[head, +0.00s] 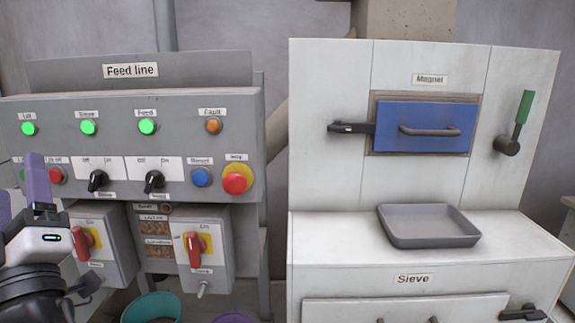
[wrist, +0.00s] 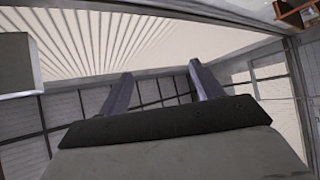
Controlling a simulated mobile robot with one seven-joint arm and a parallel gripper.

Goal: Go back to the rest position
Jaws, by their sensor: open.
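My gripper (head: 22,190) is at the lower left of the head view, in front of the left end of the Feed line panel (head: 130,110). Its purple fingers point up. In the wrist view my gripper (wrist: 158,88) shows two fingers standing apart with nothing between them, so it is open and empty. The wrist view looks up toward the ceiling and windows. My gripper covers part of the panel's left side and the left switch box.
A white Sieve cabinet (head: 335,240) stands at the right, with a blue Magnet drawer (head: 425,115), a green-handled lever (head: 524,107) and a grey tray (head: 430,238) on its ledge. Two boxes with red switches (head: 195,250) hang below the panel. A teal bin (head: 152,308) stands on the floor.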

